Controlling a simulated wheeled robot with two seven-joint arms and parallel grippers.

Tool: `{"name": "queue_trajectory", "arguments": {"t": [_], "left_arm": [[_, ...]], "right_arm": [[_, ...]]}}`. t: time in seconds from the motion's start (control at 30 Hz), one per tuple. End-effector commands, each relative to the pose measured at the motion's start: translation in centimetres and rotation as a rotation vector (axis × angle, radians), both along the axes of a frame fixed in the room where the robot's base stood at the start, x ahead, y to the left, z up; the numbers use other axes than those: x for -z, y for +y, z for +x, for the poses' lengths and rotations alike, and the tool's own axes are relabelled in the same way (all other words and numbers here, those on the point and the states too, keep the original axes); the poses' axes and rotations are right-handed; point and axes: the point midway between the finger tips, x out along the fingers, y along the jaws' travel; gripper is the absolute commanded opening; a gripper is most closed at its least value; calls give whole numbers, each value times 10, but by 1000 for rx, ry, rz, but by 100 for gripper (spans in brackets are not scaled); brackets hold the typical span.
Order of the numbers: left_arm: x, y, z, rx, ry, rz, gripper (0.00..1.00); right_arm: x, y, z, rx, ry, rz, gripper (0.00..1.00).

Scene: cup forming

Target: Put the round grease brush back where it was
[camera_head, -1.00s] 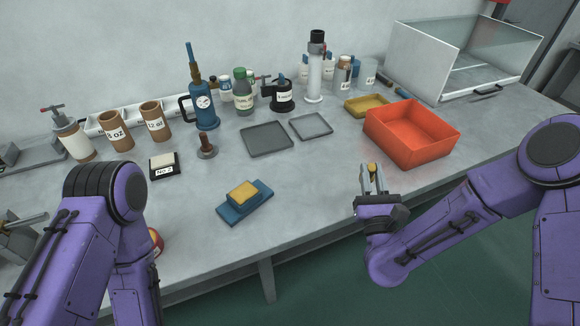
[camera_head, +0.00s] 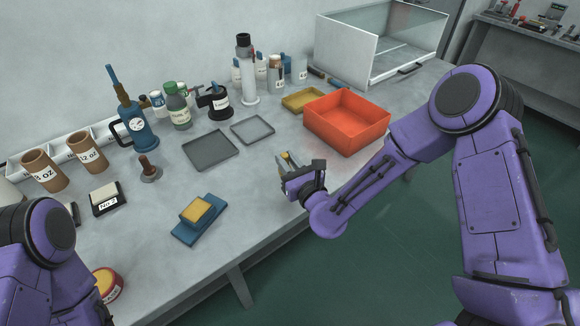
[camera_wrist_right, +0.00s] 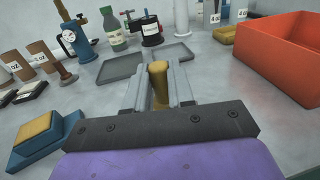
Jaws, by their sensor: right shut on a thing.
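My right gripper (camera_head: 287,159) is shut on the round grease brush (camera_wrist_right: 158,82), whose tan, rounded wooden handle end stands up between the fingers in the right wrist view. The brush's lower part is hidden by the fingers and palm. In the head view the brush (camera_head: 286,156) shows only as a small yellowish tip. The gripper is over the front part of the grey bench, left of the red bin (camera_head: 345,140). A round red tin (camera_head: 108,283) with a yellow top and a partly hidden label is at lower left, beside my left arm. My left gripper is out of view.
A blue block with a yellow pad (camera_head: 197,210) lies left of the gripper. Two grey trays (camera_head: 210,150) (camera_head: 252,131) and a brown-handled stamp (camera_head: 150,171) are farther back. Bare bench lies between the trays and the gripper.

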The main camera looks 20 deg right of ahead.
Motion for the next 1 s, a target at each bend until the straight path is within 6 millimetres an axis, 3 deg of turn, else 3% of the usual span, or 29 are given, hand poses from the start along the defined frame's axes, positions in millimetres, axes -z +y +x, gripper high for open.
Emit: {"name": "queue_trajectory", "arguments": {"t": [0.17, 0.33, 0.7, 0.73, 0.8, 1.0], "left_arm": [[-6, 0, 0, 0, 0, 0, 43], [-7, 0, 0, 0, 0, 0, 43], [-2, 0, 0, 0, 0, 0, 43], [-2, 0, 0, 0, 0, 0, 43], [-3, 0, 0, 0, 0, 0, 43], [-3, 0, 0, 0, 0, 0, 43]], "right_arm": [[19, -9, 13, 1, 0, -2, 0], [47, -10, 13, 0, 2, -1, 0], [55, -10, 13, 2, -1, 1, 0], [54, -10, 13, 2, -1, 0, 26], [53, -10, 13, 1, -1, 0, 48], [53, -10, 13, 1, -1, 0, 48]]}}
